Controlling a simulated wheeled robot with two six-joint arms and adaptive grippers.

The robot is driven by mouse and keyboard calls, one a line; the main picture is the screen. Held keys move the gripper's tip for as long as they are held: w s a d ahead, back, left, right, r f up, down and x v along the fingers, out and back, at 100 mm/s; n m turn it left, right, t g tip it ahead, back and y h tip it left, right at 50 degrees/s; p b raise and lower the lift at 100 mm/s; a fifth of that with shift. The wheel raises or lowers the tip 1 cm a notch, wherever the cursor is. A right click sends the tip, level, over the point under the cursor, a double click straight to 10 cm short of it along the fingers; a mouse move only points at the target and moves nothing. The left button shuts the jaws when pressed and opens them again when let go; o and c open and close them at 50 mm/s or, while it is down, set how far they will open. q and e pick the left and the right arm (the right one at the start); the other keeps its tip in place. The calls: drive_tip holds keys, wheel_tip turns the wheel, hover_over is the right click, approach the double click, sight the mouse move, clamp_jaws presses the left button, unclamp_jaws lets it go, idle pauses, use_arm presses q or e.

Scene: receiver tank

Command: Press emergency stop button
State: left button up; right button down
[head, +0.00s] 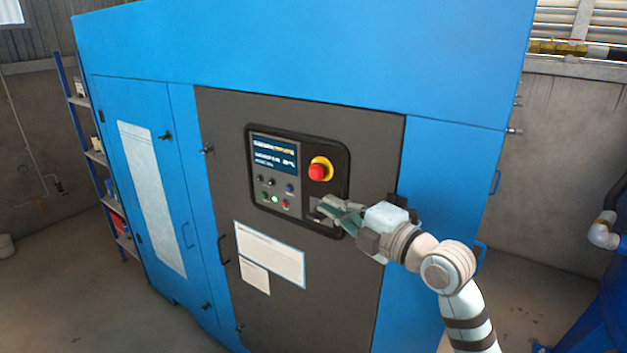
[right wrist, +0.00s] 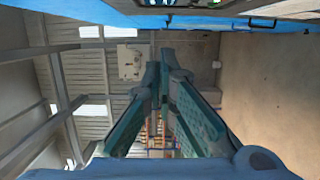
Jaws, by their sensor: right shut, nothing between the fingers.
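The red emergency stop button (head: 318,172) sits on a yellow ring at the upper right of the black control panel (head: 341,160) on the blue cabinet. It stands out clear, with nothing touching it in the head view. My right gripper (head: 318,211) is shut and empty, its fingertips in front of the panel's lower right corner, below the button. I cannot tell whether the fingertips touch the panel. In the right wrist view the two teal fingers (right wrist: 163,68) come together at their tips. The button is not visible there. My left gripper is not in view.
The panel has a lit screen (head: 274,154) and several small buttons left of the red one. Door handles stick out of the cabinet (head: 300,50). A shelf rack (head: 95,155) stands at the left, and a blue tank (head: 610,300) with pipes at the right.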

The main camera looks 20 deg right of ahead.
sight(318, 177)
use_arm(q)
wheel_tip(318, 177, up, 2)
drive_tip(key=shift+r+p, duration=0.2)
drive_tip(key=shift+p, duration=0.9)
use_arm(e)
drive_tip(key=w+a, duration=0.1)
drive_tip(key=w, duration=1)
drive_tip(key=b, duration=0.2)
drive_tip(key=shift+w+d+f+b, duration=0.15)
drive_tip(key=shift+w+d+b, duration=0.1)
drive_tip(key=shift+d+b, duration=0.1)
drive_tip(key=shift+w+d+b, duration=0.2)
drive_tip(key=shift+d+b, duration=0.1)
drive_tip(key=shift+a+r, duration=0.2)
drive_tip(key=shift+r, duration=0.1)
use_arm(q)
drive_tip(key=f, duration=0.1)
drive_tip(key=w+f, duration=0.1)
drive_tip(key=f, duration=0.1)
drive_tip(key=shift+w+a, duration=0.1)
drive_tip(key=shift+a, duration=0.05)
use_arm(e)
drive_tip(key=shift+d, duration=0.1)
